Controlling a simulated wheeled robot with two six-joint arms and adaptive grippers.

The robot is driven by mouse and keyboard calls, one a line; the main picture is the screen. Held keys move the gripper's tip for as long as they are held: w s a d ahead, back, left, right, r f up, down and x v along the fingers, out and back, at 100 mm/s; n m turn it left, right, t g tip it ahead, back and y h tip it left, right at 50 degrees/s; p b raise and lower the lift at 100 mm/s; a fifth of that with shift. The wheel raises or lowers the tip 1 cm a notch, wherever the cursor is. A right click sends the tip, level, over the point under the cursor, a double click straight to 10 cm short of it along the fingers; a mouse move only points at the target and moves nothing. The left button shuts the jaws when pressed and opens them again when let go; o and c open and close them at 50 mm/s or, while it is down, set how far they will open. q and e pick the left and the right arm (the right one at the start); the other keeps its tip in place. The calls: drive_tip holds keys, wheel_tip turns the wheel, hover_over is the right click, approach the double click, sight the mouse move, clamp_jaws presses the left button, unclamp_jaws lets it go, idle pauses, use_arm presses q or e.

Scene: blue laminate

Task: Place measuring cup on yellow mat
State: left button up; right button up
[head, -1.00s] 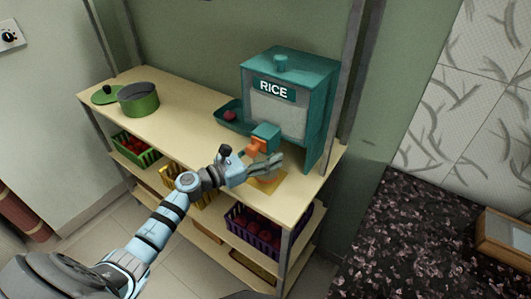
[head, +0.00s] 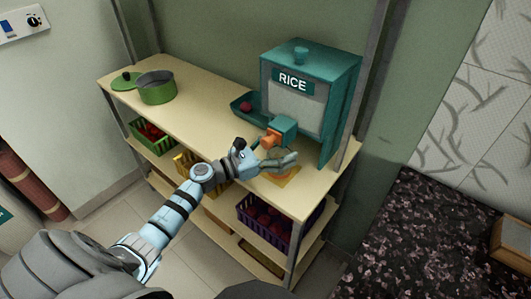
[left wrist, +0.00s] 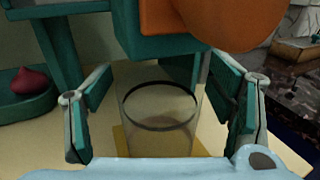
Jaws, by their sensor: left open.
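The measuring cup (left wrist: 160,128) is a clear cup with a dark rim, upright in the left wrist view. It stands between the two fingers of my left gripper (left wrist: 162,108), which are open with gaps on both sides. The yellow mat (left wrist: 122,140) shows under and beside the cup, which appears to stand on it. In the head view my left gripper (head: 280,162) is just above the yellow mat (head: 284,180), in front of the rice dispenser; it mostly hides the cup there. My right gripper is not in view.
The teal rice dispenser (head: 322,85) has an orange spout part (head: 269,139) close above my gripper. A teal tray (head: 242,112) with a red onion (head: 246,106) is beside it. A green pot (head: 156,88) stands at the shelf's far left. The shelf top between is clear.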

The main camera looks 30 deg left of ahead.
use_arm(q)
drive_tip(key=b+v, duration=0.1)
drive_tip(key=v, duration=0.2)
drive_tip(key=b+v, duration=0.1)
drive_tip(key=v, duration=0.2)
drive_tip(key=b+v, duration=0.1)
drive_tip(key=v, duration=0.1)
drive_tip(key=shift+s+a+f, duration=0.15)
drive_tip(key=shift+s+f, duration=0.2)
drive_tip(key=shift+r+p+v, duration=0.15)
drive_tip(key=shift+v, duration=0.6)
drive_tip(key=shift+r+p+v, duration=0.15)
drive_tip(key=shift+v, duration=0.65)
